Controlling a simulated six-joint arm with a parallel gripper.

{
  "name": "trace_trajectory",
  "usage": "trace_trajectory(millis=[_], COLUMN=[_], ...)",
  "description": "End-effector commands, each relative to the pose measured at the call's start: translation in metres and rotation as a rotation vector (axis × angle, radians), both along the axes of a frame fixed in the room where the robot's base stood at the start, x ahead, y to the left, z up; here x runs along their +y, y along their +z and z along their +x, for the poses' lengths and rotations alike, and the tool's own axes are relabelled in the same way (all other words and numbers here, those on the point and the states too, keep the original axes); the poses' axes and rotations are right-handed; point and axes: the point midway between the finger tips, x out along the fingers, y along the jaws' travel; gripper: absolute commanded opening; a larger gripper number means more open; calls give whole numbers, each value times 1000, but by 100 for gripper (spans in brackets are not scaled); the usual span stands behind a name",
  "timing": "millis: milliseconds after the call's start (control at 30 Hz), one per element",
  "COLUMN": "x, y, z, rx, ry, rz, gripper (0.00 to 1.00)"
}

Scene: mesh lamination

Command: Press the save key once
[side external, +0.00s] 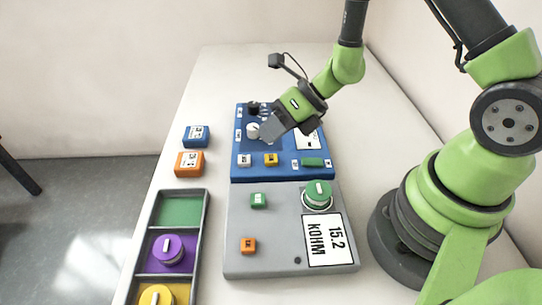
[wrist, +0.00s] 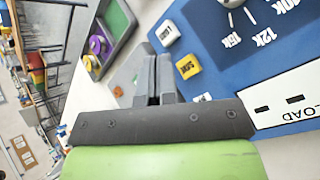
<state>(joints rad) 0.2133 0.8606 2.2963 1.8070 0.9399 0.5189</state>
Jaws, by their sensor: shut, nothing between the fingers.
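The save key is a yellow button (side external: 271,160) on the front part of the blue panel (side external: 284,175). In the wrist view the yellow key (wrist: 188,66) shows dark lettering that seems to read "SAVE", just right of my fingertips. My gripper (side external: 264,136) is over the blue panel, behind the yellow key in the side view and beside a white knob. Its fingers (wrist: 158,62) are together and empty. I see no contact with the key; the exact height above the panel is hard to tell.
A white key (side external: 244,160) sits left of the yellow one, and a green key (side external: 312,162) to its right. The white knob (side external: 253,130) is close to my fingers. A grey panel (side external: 275,225) with a display lies in front. A tray (side external: 207,215) with round knobs stands left.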

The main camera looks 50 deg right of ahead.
Motion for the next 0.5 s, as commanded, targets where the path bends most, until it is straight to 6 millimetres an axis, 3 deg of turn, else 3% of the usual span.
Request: trace_trajectory(millis=[200,500], x=[0,0], y=[-20,-24], z=[0,0], rx=[1,-2], ry=[-1,0], rz=[2,0], gripper=[0,0])
